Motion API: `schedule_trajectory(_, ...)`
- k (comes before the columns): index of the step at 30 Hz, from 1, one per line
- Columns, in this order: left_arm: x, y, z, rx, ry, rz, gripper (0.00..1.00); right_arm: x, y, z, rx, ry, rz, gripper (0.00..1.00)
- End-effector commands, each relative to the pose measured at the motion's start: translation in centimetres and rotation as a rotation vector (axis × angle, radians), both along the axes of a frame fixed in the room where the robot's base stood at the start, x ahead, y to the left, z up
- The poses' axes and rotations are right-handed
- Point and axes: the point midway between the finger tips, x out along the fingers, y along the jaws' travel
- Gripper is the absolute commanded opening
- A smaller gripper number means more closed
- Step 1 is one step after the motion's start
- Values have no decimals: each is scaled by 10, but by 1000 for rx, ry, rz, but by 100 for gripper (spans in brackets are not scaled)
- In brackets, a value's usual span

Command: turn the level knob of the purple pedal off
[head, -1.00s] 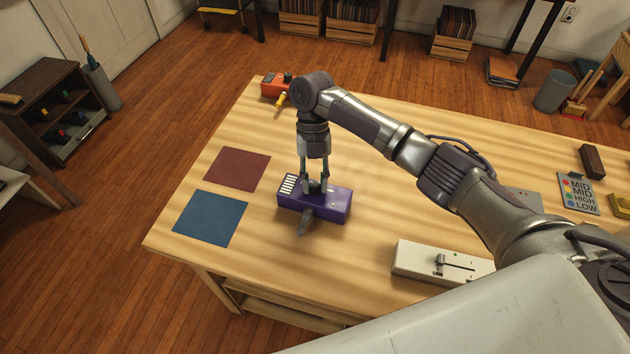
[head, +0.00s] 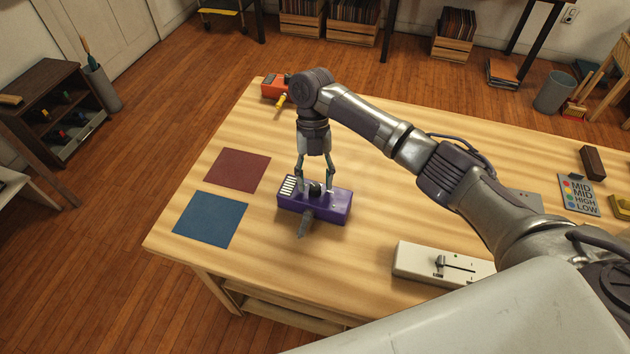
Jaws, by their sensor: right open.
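The purple pedal (head: 338,208) lies on the wooden table, with a white striped panel at its left end. Its dark level knob (head: 315,188) stands on top; I cannot read which way it points. A dark grey piece (head: 305,226) sticks out from the pedal's near side. My right gripper (head: 315,181) points down over the pedal. It is open, with one finger on each side of the knob and gaps between. My left gripper is not in view.
A dark red mat (head: 238,169) and a blue mat (head: 210,218) lie left of the pedal. A white slider box (head: 415,262) is at the near right. An orange box (head: 272,87) sits at the far edge. A grey label card (head: 578,193) lies at the right.

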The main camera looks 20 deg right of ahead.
Motion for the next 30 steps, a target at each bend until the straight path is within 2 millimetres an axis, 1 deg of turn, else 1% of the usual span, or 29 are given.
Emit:
schedule_trajectory(9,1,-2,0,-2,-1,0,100,26,-6,62,-1,-6,0,52)
schedule_trajectory(12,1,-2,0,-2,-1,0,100,32,-8,79,0,-4,0,52)
schedule_trajectory(15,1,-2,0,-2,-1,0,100,37,-9,91,-2,-3,0,52)
schedule_trajectory(18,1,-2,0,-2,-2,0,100,40,-10,98,0,-1,0,52)
schedule_trajectory(21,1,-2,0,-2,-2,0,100,41,-10,102,0,-1,0,52)
schedule_trajectory(30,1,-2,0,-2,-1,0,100,41,-10,102,1,0,1,52)
